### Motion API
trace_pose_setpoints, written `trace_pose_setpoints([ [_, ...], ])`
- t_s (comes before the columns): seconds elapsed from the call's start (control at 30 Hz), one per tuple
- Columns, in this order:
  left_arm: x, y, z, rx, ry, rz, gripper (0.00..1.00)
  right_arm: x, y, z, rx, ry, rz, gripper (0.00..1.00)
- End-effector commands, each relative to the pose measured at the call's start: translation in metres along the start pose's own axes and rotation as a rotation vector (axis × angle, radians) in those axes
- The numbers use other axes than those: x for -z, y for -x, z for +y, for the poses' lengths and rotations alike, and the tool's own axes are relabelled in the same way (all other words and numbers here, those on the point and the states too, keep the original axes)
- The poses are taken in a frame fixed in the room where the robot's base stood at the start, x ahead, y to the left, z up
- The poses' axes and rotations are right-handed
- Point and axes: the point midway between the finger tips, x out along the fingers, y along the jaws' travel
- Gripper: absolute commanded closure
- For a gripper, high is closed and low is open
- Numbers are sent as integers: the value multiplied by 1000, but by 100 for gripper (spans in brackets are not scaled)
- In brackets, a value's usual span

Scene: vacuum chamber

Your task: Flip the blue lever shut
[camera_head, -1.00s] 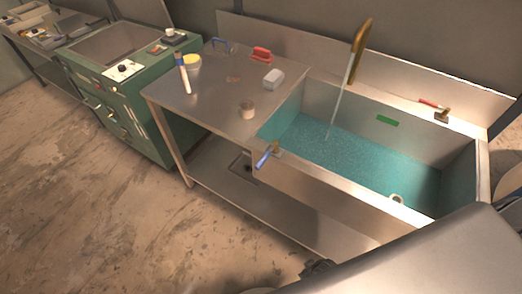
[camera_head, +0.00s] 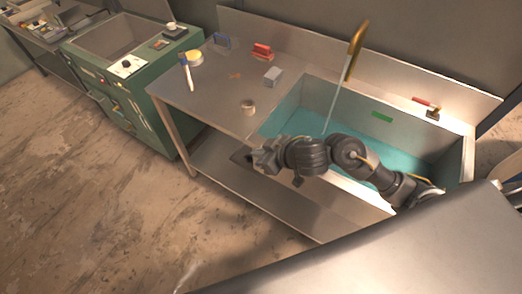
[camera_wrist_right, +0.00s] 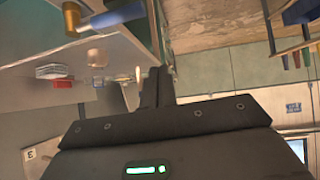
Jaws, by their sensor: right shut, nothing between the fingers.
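The blue lever (camera_wrist_right: 118,15) shows in the right wrist view at the upper left, with a brass fitting (camera_wrist_right: 71,17) at its end, on the outside of the sink wall. In the head view my right arm hides it. My right gripper (camera_head: 242,157) is at the front left corner of the sink (camera_head: 465,155), shut and empty. In the wrist view its closed fingers (camera_wrist_right: 156,88) point up the picture, below and to the right of the lever, with a visible gap between them. My left gripper is not in view.
A red-handled valve (camera_head: 427,106) sits on the back rim of the sink. Water runs from a brass faucet (camera_head: 355,45). The steel table (camera_head: 205,95) holds a brush (camera_head: 185,72), a red item (camera_head: 262,52), a grey block (camera_head: 273,76) and a small cup (camera_head: 248,107).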

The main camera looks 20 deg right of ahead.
Motion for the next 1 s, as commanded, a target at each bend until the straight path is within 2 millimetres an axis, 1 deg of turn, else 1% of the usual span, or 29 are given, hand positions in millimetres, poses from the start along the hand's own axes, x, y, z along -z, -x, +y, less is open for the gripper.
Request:
trace_pose_setpoints([
  [0.03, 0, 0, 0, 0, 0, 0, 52, 4, -1, 8, 12, 18, -8, 100],
  [0.07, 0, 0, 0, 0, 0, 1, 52, 5, -2, 11, 23, 22, -17, 100],
  [0.23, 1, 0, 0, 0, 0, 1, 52, 4, -1, 34, 64, 27, -88, 100],
  [0.3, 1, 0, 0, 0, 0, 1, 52, 2, 0, 42, 72, 21, -116, 100],
  [0.4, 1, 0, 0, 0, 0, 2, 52, 0, 2, 47, 78, 14, -138, 100],
  [0.8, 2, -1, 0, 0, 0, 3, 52, -1, 0, 48, 80, 8, -143, 100],
  [0.93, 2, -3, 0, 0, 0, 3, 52, -3, -10, 47, 81, 6, -143, 100],
  [1.0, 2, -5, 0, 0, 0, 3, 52, -5, -21, 45, 82, 6, -144, 100],
])
